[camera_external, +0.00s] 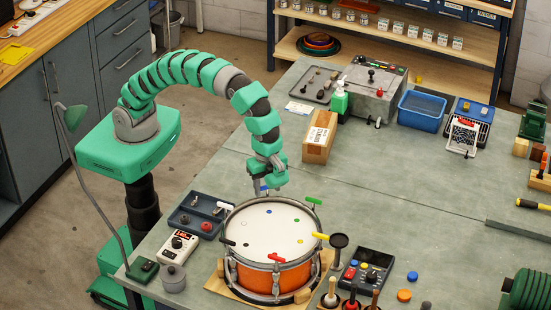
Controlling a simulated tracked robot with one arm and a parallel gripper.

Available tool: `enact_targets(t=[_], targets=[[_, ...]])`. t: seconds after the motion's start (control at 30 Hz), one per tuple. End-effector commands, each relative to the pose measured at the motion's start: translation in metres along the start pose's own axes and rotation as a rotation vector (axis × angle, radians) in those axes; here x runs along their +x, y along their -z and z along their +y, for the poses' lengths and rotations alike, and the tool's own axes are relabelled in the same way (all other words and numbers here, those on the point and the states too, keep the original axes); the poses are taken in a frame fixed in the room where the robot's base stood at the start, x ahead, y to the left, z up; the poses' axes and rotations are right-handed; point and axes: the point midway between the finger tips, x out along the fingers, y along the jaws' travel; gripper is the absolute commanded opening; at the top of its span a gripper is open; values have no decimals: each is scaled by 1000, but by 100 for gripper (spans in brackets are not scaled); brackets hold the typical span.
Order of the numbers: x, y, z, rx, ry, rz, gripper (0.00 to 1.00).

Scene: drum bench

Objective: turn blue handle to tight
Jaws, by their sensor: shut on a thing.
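An orange snare drum (268,276) with a white head (263,226) stands on a wooden base on the bench. Coloured handles sit around its rim: green (314,201), yellow (320,236), red (277,258), black (227,241) and blue (264,189). My gripper (262,188) reaches down over the far rim of the drum, at the blue handle. It is shut on the blue handle, which it mostly hides. Small coloured dots lie on the head near the handles. The exact angle of the blue handle cannot be told.
A dark parts tray (200,214) and a white meter (177,247) stand left of the drum. A dark control box (367,270) and a black round stand (338,242) are to its right. A cardboard box (319,137) stands behind. The bench's middle right is clear.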

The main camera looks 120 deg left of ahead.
Motion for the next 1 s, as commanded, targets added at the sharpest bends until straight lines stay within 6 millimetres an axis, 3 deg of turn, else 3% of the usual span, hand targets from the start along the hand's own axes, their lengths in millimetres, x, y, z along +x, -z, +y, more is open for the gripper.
enact_targets(t=[1.0], targets=[[-3,3,-1,965,11,11,24]])
